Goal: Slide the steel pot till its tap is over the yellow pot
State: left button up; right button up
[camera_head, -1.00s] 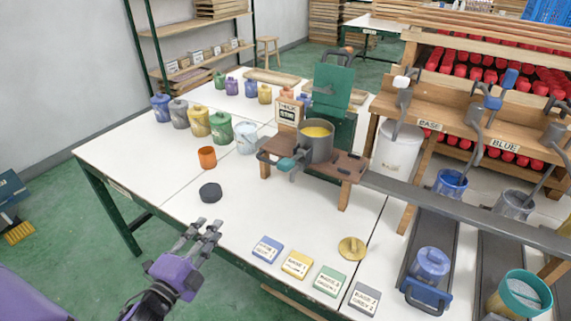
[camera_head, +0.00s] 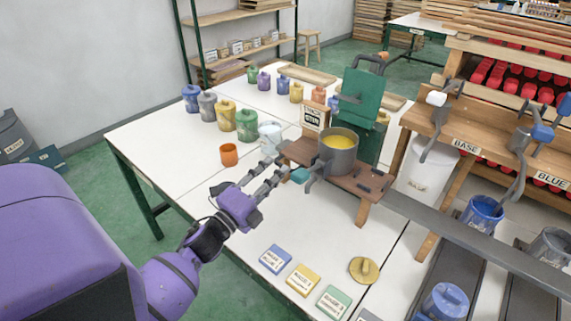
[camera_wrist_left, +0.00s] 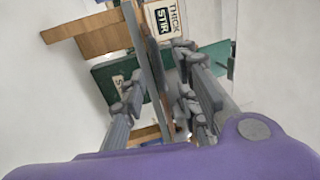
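The steel pot (camera_head: 338,151), with yellow paint inside, stands on a low wooden stand (camera_head: 362,187). Its tap (camera_head: 300,175) has a teal handle on the pot's left side. A yellow pot with a lid (camera_head: 226,115) stands in the row of paint pots at the table's back left, well apart from the tap. My left gripper (camera_head: 276,170) is open, its fingertips just left of the teal handle; I cannot tell whether they touch it. In the left wrist view its spread fingers (camera_wrist_left: 160,85) show with no object clearly held between them. My right gripper is out of view.
An orange cup (camera_head: 229,154) and a white pot (camera_head: 270,135) stand left of the stand. A green board (camera_head: 361,100) and a stir sign (camera_head: 314,117) rise behind it. Coloured cards (camera_head: 303,279) and a brass lid (camera_head: 364,270) lie at the front.

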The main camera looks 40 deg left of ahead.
pick_arm(q)
jog(key=w, duration=0.4)
jog(key=shift+d+r, duration=0.15)
jog(key=shift+r, duration=0.15)
grip_shut()
